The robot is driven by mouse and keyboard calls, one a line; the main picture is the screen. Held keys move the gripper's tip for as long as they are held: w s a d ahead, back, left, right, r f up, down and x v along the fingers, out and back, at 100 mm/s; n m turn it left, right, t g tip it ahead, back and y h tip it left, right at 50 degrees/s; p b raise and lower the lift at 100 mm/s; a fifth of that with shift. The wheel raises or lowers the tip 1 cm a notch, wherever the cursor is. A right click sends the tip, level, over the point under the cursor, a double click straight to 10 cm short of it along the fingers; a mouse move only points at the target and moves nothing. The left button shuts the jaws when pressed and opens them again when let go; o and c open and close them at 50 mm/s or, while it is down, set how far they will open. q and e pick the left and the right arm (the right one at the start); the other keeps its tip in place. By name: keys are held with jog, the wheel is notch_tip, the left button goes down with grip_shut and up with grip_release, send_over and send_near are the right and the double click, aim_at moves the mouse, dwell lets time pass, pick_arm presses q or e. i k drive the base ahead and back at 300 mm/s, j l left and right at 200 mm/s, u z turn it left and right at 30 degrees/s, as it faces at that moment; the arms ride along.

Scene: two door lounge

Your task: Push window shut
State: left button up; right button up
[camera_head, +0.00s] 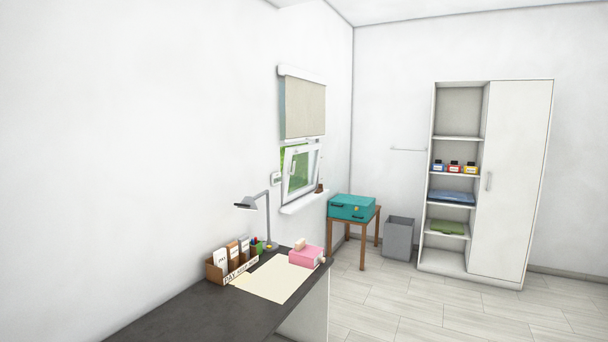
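The window (301,172) is on the left wall, beyond the desk. Its white-framed sash is tilted inward at the top, apart from the frame, with green showing through the glass and beside it. A beige roller blind (304,110) hangs over the upper part of the opening. A white sill (303,201) juts out below, with a small brown object (319,188) at its right end. Neither of my grippers is in view.
A dark desk (180,310) with a lamp (254,203), an organizer (217,269) and a pink box (305,257) stands along the left wall, before the window. A teal case (352,208) lies on a wooden stool. A grey bin (398,238) and a white cabinet (512,180) stand farther back. Floor at right is clear.

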aim_at(303, 113)
jog(key=i+l+z, duration=0.35)
jog(key=i+z, duration=0.35)
jog(key=i, duration=0.2)
jog(key=i+z, duration=0.35)
jog(key=i, duration=2.85)
jog(key=i+u, duration=0.35)
jog(key=i+l+u, duration=0.1)
jog(key=i+u, duration=0.25)
jog(key=i, duration=0.2)
jog(key=i+l+u, duration=0.2)
jog(key=i+u, duration=0.15)
jog(key=i, duration=0.15)
